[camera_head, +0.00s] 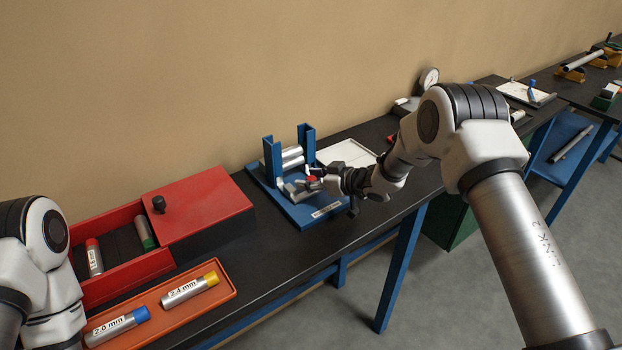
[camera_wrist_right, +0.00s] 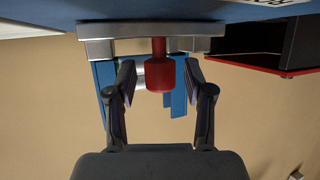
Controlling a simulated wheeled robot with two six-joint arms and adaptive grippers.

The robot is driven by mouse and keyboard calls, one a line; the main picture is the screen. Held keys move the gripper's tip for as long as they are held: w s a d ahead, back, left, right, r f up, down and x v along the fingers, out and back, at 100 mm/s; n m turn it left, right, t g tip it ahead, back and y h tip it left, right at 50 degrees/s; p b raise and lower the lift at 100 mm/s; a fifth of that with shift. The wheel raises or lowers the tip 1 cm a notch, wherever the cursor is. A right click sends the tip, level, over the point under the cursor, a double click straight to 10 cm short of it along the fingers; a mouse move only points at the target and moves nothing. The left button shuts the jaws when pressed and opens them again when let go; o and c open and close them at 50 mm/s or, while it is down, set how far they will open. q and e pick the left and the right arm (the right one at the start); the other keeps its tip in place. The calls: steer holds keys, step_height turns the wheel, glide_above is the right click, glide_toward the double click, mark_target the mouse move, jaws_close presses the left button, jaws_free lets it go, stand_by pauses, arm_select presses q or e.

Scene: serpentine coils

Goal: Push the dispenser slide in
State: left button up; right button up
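The dispenser is a blue stand (camera_head: 273,160) with two uprights and silver cylinders stacked between them. Its metal slide (camera_head: 292,191) lies low at the front and carries a red knob (camera_head: 312,178). In the right wrist view, which looks upside down, the red knob (camera_wrist_right: 159,75) hangs from a metal plate (camera_wrist_right: 190,44). My right gripper (camera_wrist_right: 159,68) is open, with one finger on each side of the knob and a gap on both sides. In the head view, my right gripper (camera_head: 318,180) is at the knob, partly hiding the slide. My left gripper is out of view.
A red box (camera_head: 205,205) with a black knob and an open section stands left of the dispenser. An orange tray (camera_head: 225,291) holds two labelled cylinders at the table's front. A white sheet (camera_head: 346,153) and a dial gauge (camera_head: 429,78) are behind and right.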

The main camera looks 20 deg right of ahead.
steer(key=shift+w+a+f, duration=0.1)
steer(key=shift+w+a, duration=0.05)
steer(key=shift+w, duration=0.05)
steer(key=v, duration=1.2)
steer(key=shift+f, duration=0.1)
